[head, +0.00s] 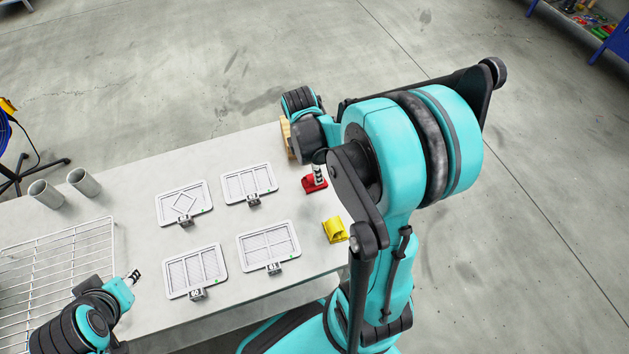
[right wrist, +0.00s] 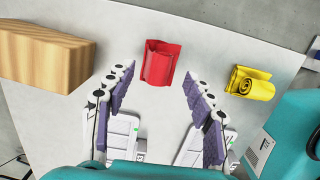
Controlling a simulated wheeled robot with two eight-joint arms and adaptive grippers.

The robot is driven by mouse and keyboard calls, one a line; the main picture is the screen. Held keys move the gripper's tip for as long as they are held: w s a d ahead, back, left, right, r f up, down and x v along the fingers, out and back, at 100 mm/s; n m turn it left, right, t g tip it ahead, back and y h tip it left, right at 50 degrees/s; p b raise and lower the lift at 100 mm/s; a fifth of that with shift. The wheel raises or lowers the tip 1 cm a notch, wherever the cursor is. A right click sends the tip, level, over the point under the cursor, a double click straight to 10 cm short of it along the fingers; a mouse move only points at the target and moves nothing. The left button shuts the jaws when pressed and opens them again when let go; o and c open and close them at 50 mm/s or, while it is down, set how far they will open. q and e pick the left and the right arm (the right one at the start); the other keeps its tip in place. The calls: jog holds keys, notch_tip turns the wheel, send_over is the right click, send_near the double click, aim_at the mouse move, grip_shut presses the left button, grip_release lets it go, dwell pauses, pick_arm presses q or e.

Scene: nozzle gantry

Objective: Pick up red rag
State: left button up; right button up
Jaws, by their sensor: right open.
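The red rag (head: 309,185) lies folded on the table near its right end. In the right wrist view the red rag (right wrist: 159,62) sits ahead of and between the fingertips, not touching them. My right gripper (right wrist: 158,78) is open and empty; in the head view its fingers (head: 319,174) show just above the rag, mostly hidden by my arm. My left gripper (head: 133,276) is at the lower left, beside the wire rack and apart from the rag; I cannot tell its jaw opening.
A yellow rag (head: 335,230) lies near the red one, and it also shows in the right wrist view (right wrist: 249,84). A wooden block (right wrist: 45,58) stands on the other side. Several white framed panels (head: 184,202), two grey cups (head: 83,182) and a wire rack (head: 60,262) occupy the table (head: 150,160).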

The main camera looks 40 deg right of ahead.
notch_tip(320, 180, down, 4)
jog(key=shift+d+f+b, duration=0.1)
jog(key=shift+f+b, duration=0.05)
jog(key=shift+b, duration=0.7)
jog(key=shift+s, duration=0.1)
grip_shut()
jog(key=shift+r+p, duration=0.35)
jog(key=shift+r, duration=0.2)
jog(key=r+p, duration=0.1)
jog(key=r, duration=0.1)
jog(key=s+r+p, duration=0.1)
jog(key=r, duration=0.1)
jog(key=shift+d, duration=0.1)
jog(key=s+d+r+p, duration=0.2)
jog(key=s+r, duration=0.4)
jog(key=s, duration=0.4)
jog(key=shift+s+p, duration=0.2)
jog(key=shift+p, duration=0.55)
